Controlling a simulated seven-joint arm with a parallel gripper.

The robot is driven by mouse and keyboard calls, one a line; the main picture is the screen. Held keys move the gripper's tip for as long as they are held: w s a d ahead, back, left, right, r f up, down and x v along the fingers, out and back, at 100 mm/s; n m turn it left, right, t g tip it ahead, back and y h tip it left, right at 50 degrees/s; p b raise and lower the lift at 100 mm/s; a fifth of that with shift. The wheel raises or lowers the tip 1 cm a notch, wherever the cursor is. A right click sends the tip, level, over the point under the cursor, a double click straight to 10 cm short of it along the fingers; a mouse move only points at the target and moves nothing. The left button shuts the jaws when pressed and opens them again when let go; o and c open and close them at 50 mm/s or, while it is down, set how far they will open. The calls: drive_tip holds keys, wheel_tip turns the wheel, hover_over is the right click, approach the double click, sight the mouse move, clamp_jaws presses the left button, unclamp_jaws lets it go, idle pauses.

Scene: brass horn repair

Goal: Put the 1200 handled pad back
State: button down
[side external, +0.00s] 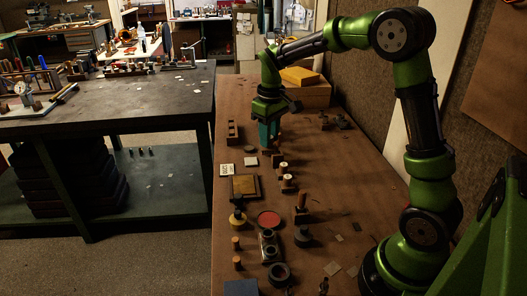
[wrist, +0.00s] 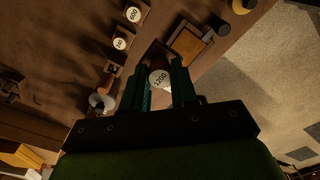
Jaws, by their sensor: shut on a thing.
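The 1200 handled pad (wrist: 160,78), with a round white label on top, sits between the two green fingers of my gripper (wrist: 161,80) in the wrist view. My gripper is shut on it. In the side view my gripper (side external: 269,138) points down over the far part of the brown bench, and the pad is mostly hidden there. Two similar pads with round white labels, one (wrist: 133,14) and another (wrist: 120,43), stand in a row to the left in the wrist view. A dark, unlabelled spot (wrist: 112,68) continues that row; I cannot tell what it is.
A small wooden block rack (side external: 233,132) stands left of my gripper.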

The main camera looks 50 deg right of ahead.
drive_tip(key=s+f, duration=0.3)
drive_tip(key=s, duration=0.5)
drive_tip(key=shift+s+a+f, duration=0.1)
drive_tip(key=shift+f, duration=1.65)
drive_tip(key=shift+s+a+f, duration=0.1)
drive_tip(key=shift+s+f, duration=0.05)
drive_tip(key=shift+f, duration=1.65)
drive_tip(key=shift+s+a+f, duration=0.1)
drive_tip(key=shift+f, duration=1.65)
drive_tip(key=shift+f, duration=0.1)
drive_tip(key=c, duration=0.9)
unclamp_jaws()
